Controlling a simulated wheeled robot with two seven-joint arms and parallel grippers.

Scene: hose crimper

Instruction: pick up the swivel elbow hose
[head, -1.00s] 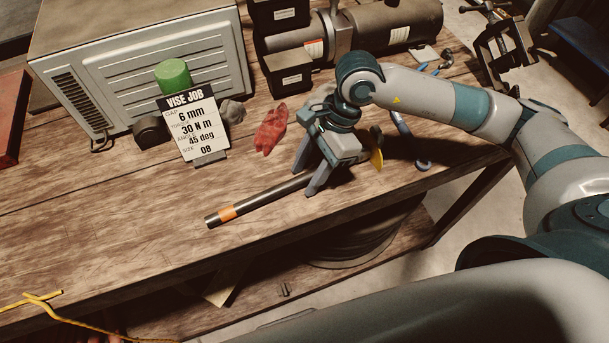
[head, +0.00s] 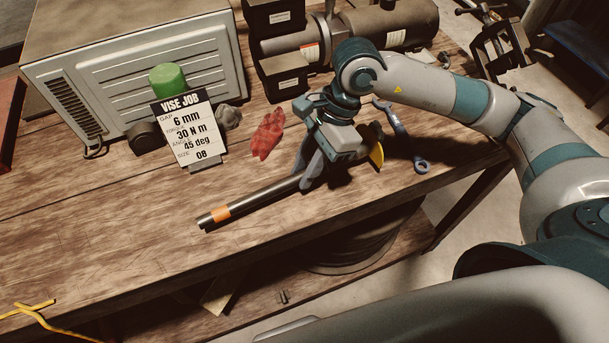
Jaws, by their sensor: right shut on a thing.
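The swivel elbow hose is a dark tube (head: 260,197) with an orange band near its left end. It lies along the front part of the wooden bench, or just above it; I cannot tell which. My right gripper (head: 308,180) is shut on the tube near its right end, with the fingers pointing down. The gripper hides the tube's right end. A yellow piece (head: 377,153) shows just right of the gripper; I cannot tell whether it belongs to the hose. My left gripper is not in view.
A job card (head: 186,135) stands left of the gripper, before a grey metal box (head: 150,65). A red cloth or glove (head: 268,134) lies close behind the tube. A blue wrench (head: 408,140) lies right of the gripper.

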